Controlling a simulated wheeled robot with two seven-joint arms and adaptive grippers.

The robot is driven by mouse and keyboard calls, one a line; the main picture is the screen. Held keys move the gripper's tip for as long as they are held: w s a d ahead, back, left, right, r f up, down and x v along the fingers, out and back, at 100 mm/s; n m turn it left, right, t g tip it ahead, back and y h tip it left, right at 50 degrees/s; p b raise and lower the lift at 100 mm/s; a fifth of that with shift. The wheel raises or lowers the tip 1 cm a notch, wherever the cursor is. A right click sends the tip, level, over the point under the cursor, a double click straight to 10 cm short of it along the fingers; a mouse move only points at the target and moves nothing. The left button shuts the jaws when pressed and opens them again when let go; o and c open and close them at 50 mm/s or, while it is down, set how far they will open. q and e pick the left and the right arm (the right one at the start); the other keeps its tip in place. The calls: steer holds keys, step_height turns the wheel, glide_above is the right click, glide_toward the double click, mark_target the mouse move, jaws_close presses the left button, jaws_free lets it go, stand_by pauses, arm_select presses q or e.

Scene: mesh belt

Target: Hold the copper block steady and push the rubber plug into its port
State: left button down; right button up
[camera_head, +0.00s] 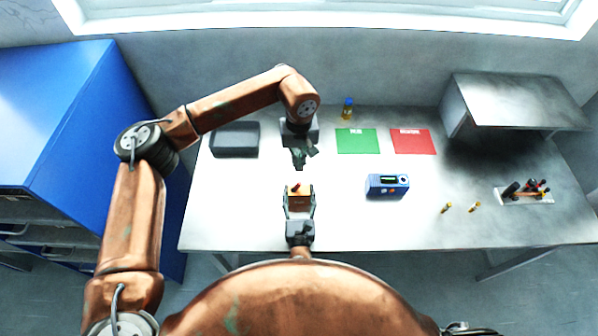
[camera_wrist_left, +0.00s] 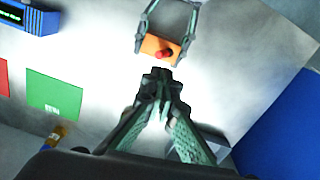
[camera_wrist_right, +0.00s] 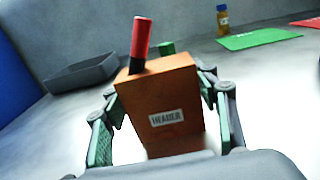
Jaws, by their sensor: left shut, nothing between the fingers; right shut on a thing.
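The copper block (camera_head: 299,203) is an orange box labelled "HEADER" in the right wrist view (camera_wrist_right: 168,115). My right gripper (camera_head: 300,188) is shut on it from both sides, near the table's front. A red plug with a dark lower end (camera_wrist_right: 140,42) stands up from the block's top, leaning slightly; its depth is hidden. The plug also shows in the left wrist view (camera_wrist_left: 164,55). My left gripper (camera_head: 300,160) is shut and empty, just beyond the block and apart from it. Its closed fingertips (camera_wrist_left: 160,82) point towards the block. A small green piece (camera_wrist_right: 166,48) shows behind the block's top; I cannot tell what it is.
A dark tray (camera_head: 235,139) lies at the back left. A green mat (camera_head: 357,141), a red mat (camera_head: 413,142) and a small bottle (camera_head: 347,109) are at the back. A blue device (camera_head: 387,187) stands right of the block. A tool rack (camera_head: 525,197) is far right.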

arm_select(q)
steer(key=c, duration=2.7)
jaws_free()
step_height(320, 180, up, 5)
steer(key=shift+r, duration=0.1)
steer(key=shift+c, duration=0.2)
steer(key=shift+o, duration=1)
steer(key=shift+d, duration=0.1)
steer(key=shift+o, duration=1.1)
steer(key=s+d+f+h, duration=0.2)
steer(key=s+d+f, duration=0.1)
steer(key=d+f, duration=0.2)
steer(key=shift+d+m+g+h, duration=0.25)
steer(key=shift+m+g+h, duration=0.15)
steer(key=s+d+f+g+h, duration=0.1)
steer(key=s+d+f+h, duration=0.2)
steer(key=s+d+h, duration=0.35)
steer(key=s+d+r+n+t+h, duration=0.2)
steer(key=s+d+r+n+h, duration=0.35)
steer(key=d, duration=0.45)
steer(key=w+a+r+n+t+h, duration=0.3)
steer(key=n+t, duration=0.2)
steer(key=t, duration=0.1)
steer(key=n+t+y, duration=0.7)
steer(key=n+y, duration=0.7)
steer(key=n, duration=0.3)
glide_toward(298, 187)
steer(key=x, duration=1.1)
steer(key=shift+a, duration=0.15)
